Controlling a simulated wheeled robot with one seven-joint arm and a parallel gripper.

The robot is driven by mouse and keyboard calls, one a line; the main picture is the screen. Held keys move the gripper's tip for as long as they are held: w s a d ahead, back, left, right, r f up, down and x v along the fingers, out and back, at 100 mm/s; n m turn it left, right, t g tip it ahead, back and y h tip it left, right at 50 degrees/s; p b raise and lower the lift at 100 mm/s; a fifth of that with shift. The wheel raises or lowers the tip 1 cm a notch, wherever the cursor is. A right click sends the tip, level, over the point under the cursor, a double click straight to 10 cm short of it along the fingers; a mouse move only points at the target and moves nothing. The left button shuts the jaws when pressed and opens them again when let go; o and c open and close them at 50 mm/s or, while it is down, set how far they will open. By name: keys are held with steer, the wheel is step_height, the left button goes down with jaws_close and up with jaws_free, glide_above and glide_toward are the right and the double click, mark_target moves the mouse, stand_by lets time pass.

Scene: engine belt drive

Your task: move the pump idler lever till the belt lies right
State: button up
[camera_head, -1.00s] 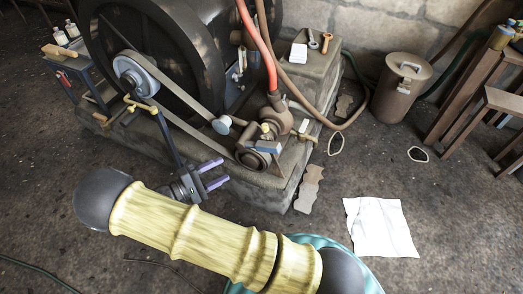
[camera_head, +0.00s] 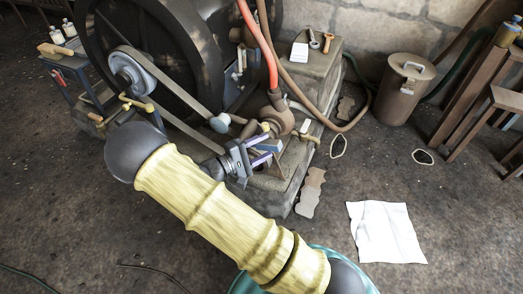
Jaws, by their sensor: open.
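The grey-brown belt (camera_head: 187,91) runs from the large grey pulley (camera_head: 128,72) on the flywheel side down right to the pump (camera_head: 279,119). A pale round knob or roller (camera_head: 220,123) sits at its upper run; I cannot tell which part is the idler lever. My gripper and arm hide the pump pulley and the belt's lower end, so the belt's seat there cannot be seen.
The engine's dark flywheel (camera_head: 155,40) stands behind the belt. A red hose (camera_head: 262,45) and a brown hose rise by the pump. A yellow-handled part (camera_head: 138,103) is near my arm's elbow. The floor at right holds a white sheet (camera_head: 386,232) and a lidded bin (camera_head: 402,88).

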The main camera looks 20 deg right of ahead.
steer(key=shift+d, duration=0.1)
jaws_close()
steer(key=shift+r, duration=0.15)
steer(key=p, duration=0.1)
steer(key=r+n+p, duration=0.1)
steer(key=p, duration=0.1)
steer(key=shift+w+a+r+h, duration=0.1)
steer(key=shift+w+a+h, duration=0.1)
steer(key=shift+h, duration=0.1)
steer(key=shift+w+a+r+n+t+h+p, duration=0.2)
steer(key=shift+n+t+h+p, duration=0.15)
steer(key=shift+n+p, duration=0.5)
jaws_free()
steer(key=shift+s+a, duration=0.1)
